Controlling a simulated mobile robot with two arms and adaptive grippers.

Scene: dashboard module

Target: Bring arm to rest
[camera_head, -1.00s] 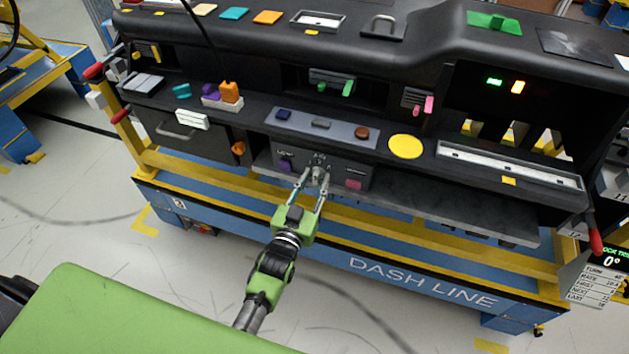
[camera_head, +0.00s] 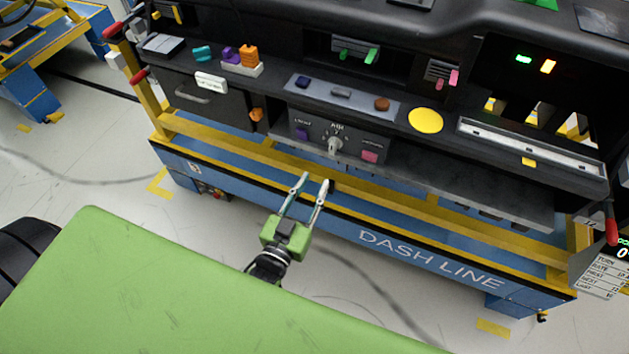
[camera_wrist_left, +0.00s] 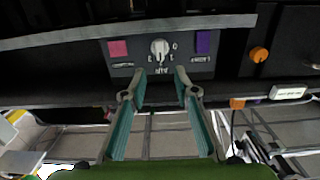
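My left gripper (camera_head: 312,186) is open and empty in the head view. It hangs in front of the blue and yellow stand, below the dashboard module and apart from it. In the left wrist view its two teal-padded fingers (camera_wrist_left: 160,85) stand apart with nothing between them. Ahead of them is the small control panel (camera_head: 320,143) with a grey knob (camera_head: 335,145). The knob also shows in the wrist view (camera_wrist_left: 159,47), between a pink button and a purple button. My right gripper is not in view.
The dashboard's lower grey ledge (camera_head: 470,190) juts out right of my gripper. The stand's yellow rail (camera_head: 400,213) runs just behind the fingers. A red handle (camera_head: 611,226) sticks out at the right end.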

